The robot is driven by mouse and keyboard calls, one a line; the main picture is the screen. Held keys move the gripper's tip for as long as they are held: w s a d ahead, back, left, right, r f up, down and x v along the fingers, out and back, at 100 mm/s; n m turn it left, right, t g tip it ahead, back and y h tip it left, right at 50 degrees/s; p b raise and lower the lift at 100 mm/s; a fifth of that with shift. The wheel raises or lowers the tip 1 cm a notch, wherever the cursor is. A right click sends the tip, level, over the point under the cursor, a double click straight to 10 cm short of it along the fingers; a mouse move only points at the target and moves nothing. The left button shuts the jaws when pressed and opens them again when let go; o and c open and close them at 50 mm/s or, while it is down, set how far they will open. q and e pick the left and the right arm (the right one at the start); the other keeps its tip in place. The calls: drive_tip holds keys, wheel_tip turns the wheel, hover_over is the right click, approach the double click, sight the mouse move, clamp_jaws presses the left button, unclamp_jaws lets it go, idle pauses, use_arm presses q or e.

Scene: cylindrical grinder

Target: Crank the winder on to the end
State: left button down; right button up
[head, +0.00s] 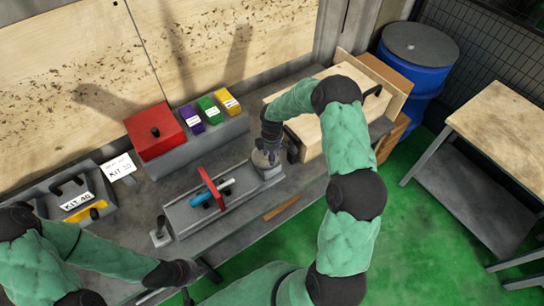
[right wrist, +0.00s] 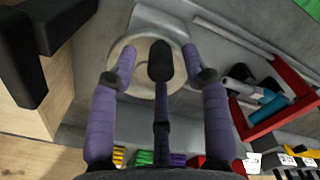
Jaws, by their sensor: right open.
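The grey grinder (head: 240,199) lies on the bench with a red frame (head: 211,187) and a blue cylinder (head: 202,197) on it. At its right end my right gripper (head: 266,156) is over a round pale disc, which looks like the winder (right wrist: 143,86) in the right wrist view. There the purple fingers of my right gripper (right wrist: 157,70) are spread on both sides of the disc. A dark-tipped shape stands between them; I cannot tell whether it is a crank knob or a third finger. My left gripper (head: 178,272) is low near the bench front, apart from the grinder.
A red box (head: 154,132) and purple, green and yellow boxes (head: 208,110) stand behind the grinder. A kit tray (head: 76,205) is at left. A wooden box (head: 310,135) stands close at right. A wooden strip (head: 281,208) lies in front.

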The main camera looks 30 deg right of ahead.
drive_tip(key=shift+f, duration=0.9)
clamp_jaws()
drive_tip(key=shift+a+f+m, duration=0.1)
drive_tip(key=shift+a+m, duration=0.05)
drive_tip(key=shift+m, duration=0.15)
